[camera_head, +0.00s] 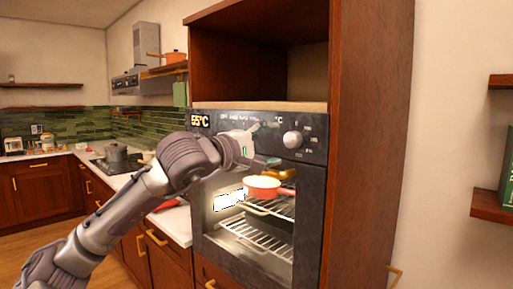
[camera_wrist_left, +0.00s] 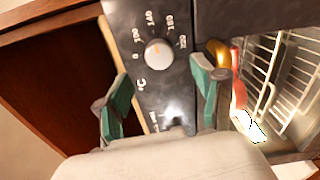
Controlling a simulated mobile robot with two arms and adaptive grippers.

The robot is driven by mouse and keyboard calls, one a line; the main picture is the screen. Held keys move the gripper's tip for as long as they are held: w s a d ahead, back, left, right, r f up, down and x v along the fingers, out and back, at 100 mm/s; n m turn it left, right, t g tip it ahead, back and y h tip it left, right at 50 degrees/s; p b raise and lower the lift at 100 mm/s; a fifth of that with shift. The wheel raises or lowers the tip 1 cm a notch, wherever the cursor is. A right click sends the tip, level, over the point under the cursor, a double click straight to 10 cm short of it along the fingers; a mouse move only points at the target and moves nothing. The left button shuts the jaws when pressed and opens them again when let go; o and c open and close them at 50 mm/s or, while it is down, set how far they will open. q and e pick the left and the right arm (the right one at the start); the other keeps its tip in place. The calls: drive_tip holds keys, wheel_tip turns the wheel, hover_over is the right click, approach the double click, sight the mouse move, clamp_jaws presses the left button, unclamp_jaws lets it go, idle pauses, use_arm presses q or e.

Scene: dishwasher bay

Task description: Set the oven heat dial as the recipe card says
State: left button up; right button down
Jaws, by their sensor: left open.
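The oven (camera_head: 309,175) is set in a tall wooden cabinet and its display (camera_head: 200,120) reads 55°C. The round pale heat dial (camera_head: 292,139) is on the right of its dark panel. In the left wrist view the dial (camera_wrist_left: 158,53) has a small orange mark and a scale with 0, 100, 140, 180 and 220 around it. My left gripper (camera_head: 267,145) is open in front of the panel, left of the dial. In the wrist view the dial appears ahead, between the green-padded fingers (camera_wrist_left: 160,78), apart from them. I cannot make out a recipe card. My right gripper is not in view.
A red pan (camera_head: 263,187) sits on the oven rack (camera_head: 255,236); a white patch (camera_head: 228,200) beside it is unclear. An open cabinet niche (camera_head: 260,75) is above. A counter with a pot (camera_head: 116,157) lies left. Wall shelves (camera_head: 492,205) stand right.

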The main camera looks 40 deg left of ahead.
use_arm(q)
drive_tip(key=shift+s+a, duration=0.2)
drive_tip(key=shift+s, duration=2.45)
